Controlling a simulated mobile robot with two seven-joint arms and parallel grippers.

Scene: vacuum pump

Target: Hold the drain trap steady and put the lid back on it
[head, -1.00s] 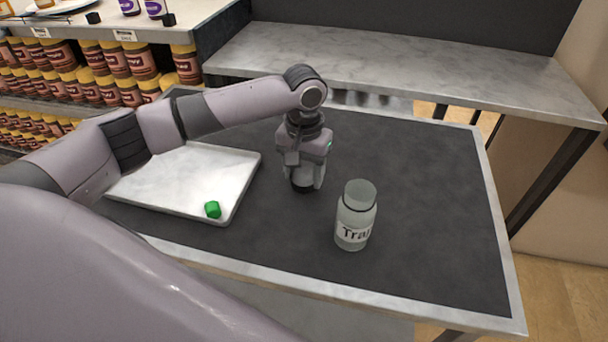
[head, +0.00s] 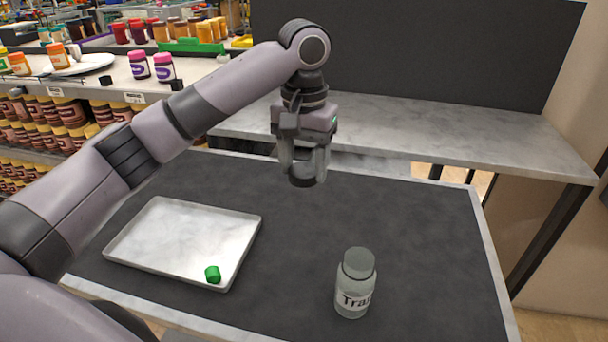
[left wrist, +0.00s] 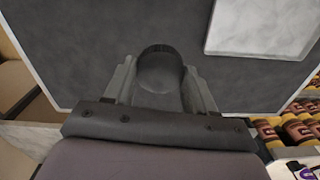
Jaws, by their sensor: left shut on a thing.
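The drain trap (head: 354,294) is a clear, greyish bottle with a label reading "Tra…". In the left wrist view the lid (left wrist: 160,72) sits between the two fingers. My right gripper is not in view.
A white tray (head: 165,240) lies on the left of the table with a small green piece (head: 212,274) near its front corner. A grey marble counter (head: 420,140) runs behind the table. Shelves of jars (head: 60,130) stand at the back left. The mat between tray and trap is clear.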

